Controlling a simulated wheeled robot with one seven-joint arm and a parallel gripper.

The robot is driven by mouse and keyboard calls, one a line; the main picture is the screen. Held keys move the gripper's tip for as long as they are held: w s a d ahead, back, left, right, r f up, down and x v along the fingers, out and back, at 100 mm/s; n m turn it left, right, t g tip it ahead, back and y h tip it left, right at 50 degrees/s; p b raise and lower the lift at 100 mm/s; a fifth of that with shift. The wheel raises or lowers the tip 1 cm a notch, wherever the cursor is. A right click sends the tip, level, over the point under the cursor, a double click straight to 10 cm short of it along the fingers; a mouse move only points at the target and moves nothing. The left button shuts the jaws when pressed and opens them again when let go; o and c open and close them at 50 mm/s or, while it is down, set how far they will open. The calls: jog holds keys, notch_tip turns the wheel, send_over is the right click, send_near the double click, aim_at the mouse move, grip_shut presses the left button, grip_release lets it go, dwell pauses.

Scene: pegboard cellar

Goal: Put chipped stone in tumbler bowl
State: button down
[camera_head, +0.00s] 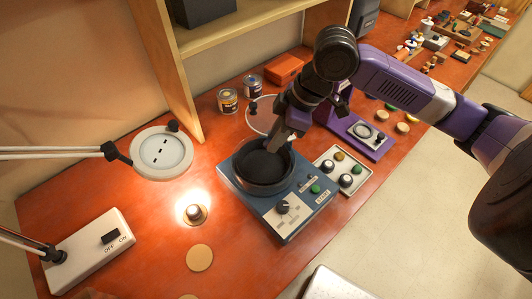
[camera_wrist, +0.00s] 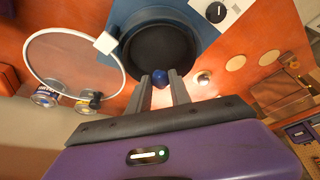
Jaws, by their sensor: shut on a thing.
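The tumbler bowl (camera_head: 262,170) is a round black bowl on a blue machine (camera_head: 290,212) in the head view. It also shows in the wrist view (camera_wrist: 168,45), just beyond my fingertips. My gripper (camera_head: 273,146) reaches down over the bowl's far side in the head view. In the wrist view my gripper (camera_wrist: 162,82) is shut on a small dark blue stone (camera_wrist: 160,77), held between the fingertips and overlapping the bowl's near rim. I cannot tell its exact height above the bowl. The head view does not show the stone.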

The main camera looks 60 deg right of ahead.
jog(key=b, duration=0.4)
send_over(274, 167)
jog(key=shift+d+f, duration=0.1)
jog(key=shift+f, duration=2.75)
jog(key=c, duration=1.1)
grip_release()
jog(key=shift+r, duration=0.15)
jog(key=v, duration=0.7)
jog(key=shift+s+r+b, duration=0.2)
jog(key=shift+r+b, duration=0.05)
jog(key=shift+b, duration=0.1)
